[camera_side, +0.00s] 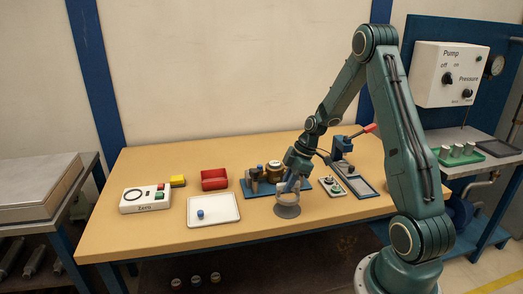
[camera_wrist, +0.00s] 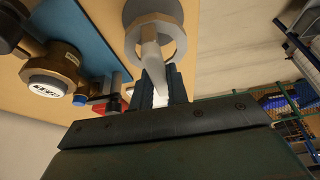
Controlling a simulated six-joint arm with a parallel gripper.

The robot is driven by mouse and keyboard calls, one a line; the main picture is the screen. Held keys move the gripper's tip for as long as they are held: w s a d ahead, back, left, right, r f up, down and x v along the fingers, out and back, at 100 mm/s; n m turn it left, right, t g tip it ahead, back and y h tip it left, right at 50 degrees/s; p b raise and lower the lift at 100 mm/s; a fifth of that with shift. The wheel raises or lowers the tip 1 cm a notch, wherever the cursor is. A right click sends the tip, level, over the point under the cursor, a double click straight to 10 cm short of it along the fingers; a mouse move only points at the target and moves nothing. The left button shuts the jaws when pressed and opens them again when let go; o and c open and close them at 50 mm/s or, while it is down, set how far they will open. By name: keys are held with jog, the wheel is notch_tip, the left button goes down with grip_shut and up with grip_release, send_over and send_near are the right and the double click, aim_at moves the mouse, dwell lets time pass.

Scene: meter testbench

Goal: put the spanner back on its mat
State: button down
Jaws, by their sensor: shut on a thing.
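My gripper (camera_wrist: 160,92) is shut on the handle of a pale metal spanner (camera_wrist: 149,52). In the wrist view the spanner's ring end points away from the jaws, over a grey round piece (camera_wrist: 150,8); I cannot tell if they touch. The spanner is hard to make out there. I cannot tell for sure which surface is its mat; a dark-edged grey panel (camera_side: 366,188) lies to the right.
A blue plate (camera_side: 250,193) with a brass meter (camera_side: 274,171) is just left of my gripper. A small panel with knobs (camera_side: 332,186) and a red-handled device (camera_side: 342,146) are to the right. A white tray (camera_side: 206,219), red bin (camera_side: 214,179) and Zero box (camera_side: 145,199) are left.

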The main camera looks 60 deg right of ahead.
jog(key=shift+f, duration=2.1)
jog(key=shift+f, duration=0.1)
jog(key=c, duration=1.4)
grip_release()
jog(key=shift+o, duration=0.2)
jog(key=v, duration=1.2)
